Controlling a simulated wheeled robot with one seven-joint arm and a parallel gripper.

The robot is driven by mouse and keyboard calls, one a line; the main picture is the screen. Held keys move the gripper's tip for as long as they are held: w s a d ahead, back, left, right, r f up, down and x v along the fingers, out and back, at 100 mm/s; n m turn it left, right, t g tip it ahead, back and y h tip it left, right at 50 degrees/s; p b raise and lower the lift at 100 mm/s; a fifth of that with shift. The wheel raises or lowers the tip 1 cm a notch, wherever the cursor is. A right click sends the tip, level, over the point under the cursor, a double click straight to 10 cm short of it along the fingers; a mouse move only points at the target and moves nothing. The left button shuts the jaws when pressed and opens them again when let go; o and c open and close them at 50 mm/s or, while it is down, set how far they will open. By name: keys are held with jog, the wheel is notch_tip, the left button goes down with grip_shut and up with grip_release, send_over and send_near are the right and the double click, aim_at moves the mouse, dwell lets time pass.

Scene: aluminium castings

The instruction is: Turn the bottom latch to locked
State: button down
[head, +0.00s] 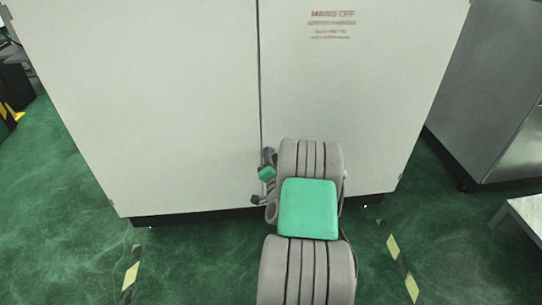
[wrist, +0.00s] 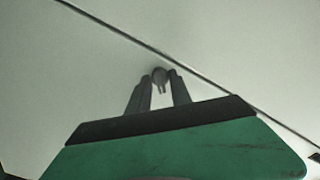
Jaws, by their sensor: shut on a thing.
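The bottom latch (wrist: 160,73) is a small grey rounded piece on the pale cabinet door, close beside the diagonal door seam in the wrist view. My gripper (wrist: 161,82) reaches up to it, with one dark finger on each side, shut on the latch. A narrow part of the latch points down between the fingertips. I cannot tell from its shape whether it stands locked or unlocked. In the head view the latch is hidden by my arm, low on the cabinet near the seam.
The tall pale cabinet (head: 170,100) has two doors and "MAINS OFF" lettering (head: 332,14) on the right one. A grey metal cabinet (head: 480,90) stands at the right, with a pale low surface (head: 525,215) in front. Striped tape (head: 130,275) marks the otherwise open green floor.

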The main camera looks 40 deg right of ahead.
jog(key=shift+m, duration=1.1)
jog(key=c, duration=1.5)
grip_release()
jog(key=b+v, duration=0.1)
jog(key=v, duration=0.6)
jog(key=shift+s+a, duration=0.25)
jog(key=shift+s, duration=0.1)
